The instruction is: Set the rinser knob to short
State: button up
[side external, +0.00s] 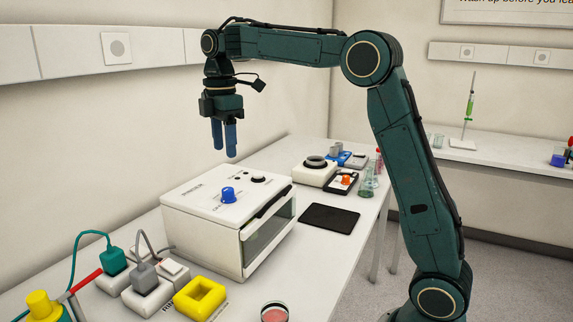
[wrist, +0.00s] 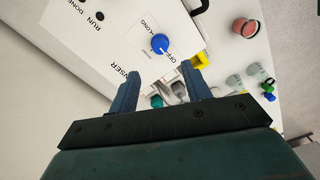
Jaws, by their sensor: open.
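The rinser (side external: 205,225) is a white box with a dark-windowed front, standing on the bench. Its blue knob (side external: 228,194) sits on the top panel and also shows in the wrist view (wrist: 160,43). OFF and LONG are legible beside the knob there; another small label is too small to read. I cannot tell which setting the knob points to. My gripper (side external: 225,151) hangs fingers down above the rinser, clear of the knob. In the wrist view my gripper (wrist: 160,72) is open and empty, with the knob beyond the fingertips.
A yellow block (side external: 200,299) and plugs on a power strip (side external: 146,293) stand in front of the rinser. A red dish (side external: 274,312) lies near the bench's front. A black mat (side external: 329,219) lies right of the rinser, with a white device (side external: 315,173) behind.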

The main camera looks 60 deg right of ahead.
aim_at(228, 189)
notch_tip(228, 189, down, 11)
dwell(0.6)
jog(key=shift+c, duration=0.5)
jog(key=c, duration=0.9)
